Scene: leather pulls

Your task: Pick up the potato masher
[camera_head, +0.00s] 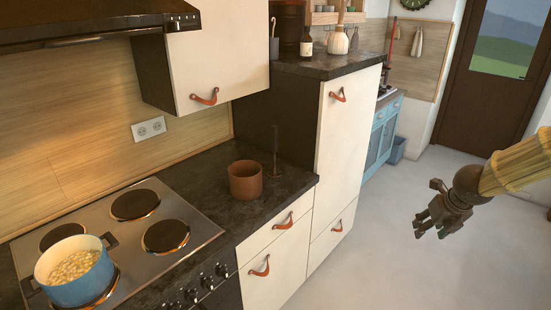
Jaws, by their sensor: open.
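A thin dark upright object (275,152) stands on the dark counter, just right of the terracotta pot (245,180). It looks like a handle rising from a wider base and may be the potato masher, but it is too small and dark to be sure. My gripper (430,228) is at the right of the view, in the air over the pale floor. It is open and empty, well apart from the counter and everything on it.
A blue pot (75,285) of pale food sits on the stove (190,213) at the lower left. A tall cream cabinet (343,150) rises right of the counter (215,195). A wall cabinet (215,55) hangs above. The floor (375,245) between my gripper and the cabinets is clear.

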